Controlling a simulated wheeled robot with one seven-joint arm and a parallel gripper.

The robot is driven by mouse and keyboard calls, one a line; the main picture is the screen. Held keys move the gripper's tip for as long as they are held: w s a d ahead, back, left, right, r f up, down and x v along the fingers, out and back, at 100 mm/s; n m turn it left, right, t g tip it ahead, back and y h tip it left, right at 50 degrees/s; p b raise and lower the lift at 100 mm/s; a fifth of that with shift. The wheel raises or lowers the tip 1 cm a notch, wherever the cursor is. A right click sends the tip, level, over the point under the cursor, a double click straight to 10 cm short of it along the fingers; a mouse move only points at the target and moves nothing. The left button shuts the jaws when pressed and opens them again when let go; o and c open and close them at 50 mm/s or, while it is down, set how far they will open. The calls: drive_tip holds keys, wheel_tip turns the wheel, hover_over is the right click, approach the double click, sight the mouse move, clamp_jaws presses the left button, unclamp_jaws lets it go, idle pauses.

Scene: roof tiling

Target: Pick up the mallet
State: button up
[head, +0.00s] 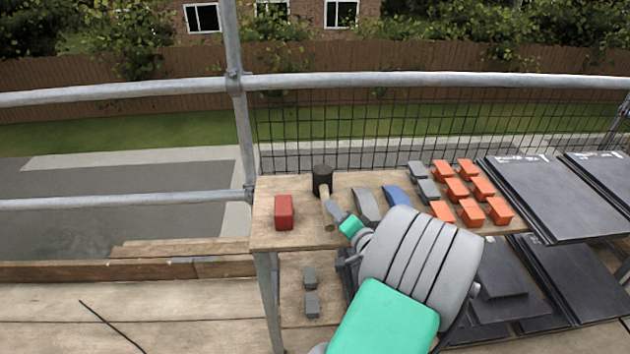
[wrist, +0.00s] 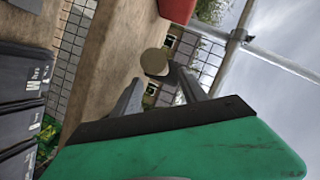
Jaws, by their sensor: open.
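The mallet has a black head (head: 322,180) and a pale wooden handle (head: 327,214). In the head view it lies near the left part of the wooden bench (head: 264,238), handle towards me. My gripper (head: 335,210) is close to the handle, at its right in the picture. In the wrist view my gripper (wrist: 157,75) is open, and a round tan end, apparently the mallet handle (wrist: 153,61), shows between the fingertips. I cannot tell whether the fingers touch it. The mallet head is not clearly visible in the wrist view.
A red block (head: 284,212) lies left of the mallet. A grey curved piece (head: 366,204) and a blue one (head: 396,197) lie to its right. Orange blocks (head: 457,189) and dark slates (head: 550,200) are farther right. A scaffold rail (head: 400,80) and mesh stand behind.

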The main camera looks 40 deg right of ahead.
sight(328, 197)
drive_tip(key=x, duration=0.7)
drive_tip(key=shift+w+d+r, duration=0.25)
drive_tip(key=shift+d, duration=0.15)
drive_tip(key=shift+c, duration=0.2)
clamp_jaws()
idle(0.6)
drive_tip(key=shift+r, duration=0.1)
